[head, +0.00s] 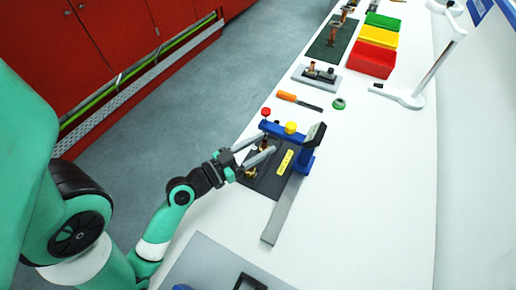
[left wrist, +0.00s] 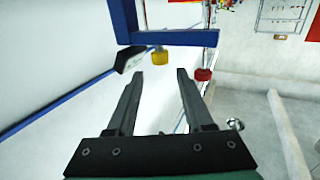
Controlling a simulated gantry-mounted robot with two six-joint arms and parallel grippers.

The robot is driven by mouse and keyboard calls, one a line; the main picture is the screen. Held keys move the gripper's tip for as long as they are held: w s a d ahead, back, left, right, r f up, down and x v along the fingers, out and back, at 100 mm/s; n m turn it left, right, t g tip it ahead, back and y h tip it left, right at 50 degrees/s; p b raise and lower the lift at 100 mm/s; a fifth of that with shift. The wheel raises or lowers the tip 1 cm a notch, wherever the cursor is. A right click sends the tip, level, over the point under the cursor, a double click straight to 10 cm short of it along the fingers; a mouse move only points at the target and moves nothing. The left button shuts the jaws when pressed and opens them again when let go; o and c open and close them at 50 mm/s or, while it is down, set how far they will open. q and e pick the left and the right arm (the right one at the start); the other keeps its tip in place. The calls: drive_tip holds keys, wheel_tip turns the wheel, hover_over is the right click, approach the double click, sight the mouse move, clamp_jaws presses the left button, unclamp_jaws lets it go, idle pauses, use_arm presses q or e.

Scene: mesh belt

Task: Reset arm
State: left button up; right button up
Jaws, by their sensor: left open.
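My left gripper (head: 269,143) is open over the black mat on the white bench, its two fingers apart with nothing seen between them. In the left wrist view, the open fingers (left wrist: 160,73) point toward a blue frame (left wrist: 180,38) with a yellow knob (left wrist: 160,57) and a red knob (left wrist: 203,75). In the head view, this blue frame (head: 306,162) stands just beyond the fingertips. Whether the fingers touch it cannot be told. The right gripper is not in view.
A black mat (head: 268,182) holds small brass fittings (head: 251,172) and a yellow piece (head: 285,162). A grey bar (head: 284,212) extends toward the front. Farther back are an orange-handled tool (head: 287,96), a green ring (head: 339,103) and a red bin (head: 372,60).

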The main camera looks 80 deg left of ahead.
use_arm(q)
drive_tip(key=shift+s+d, duration=0.2)
drive_tip(key=shift+s, duration=0.2)
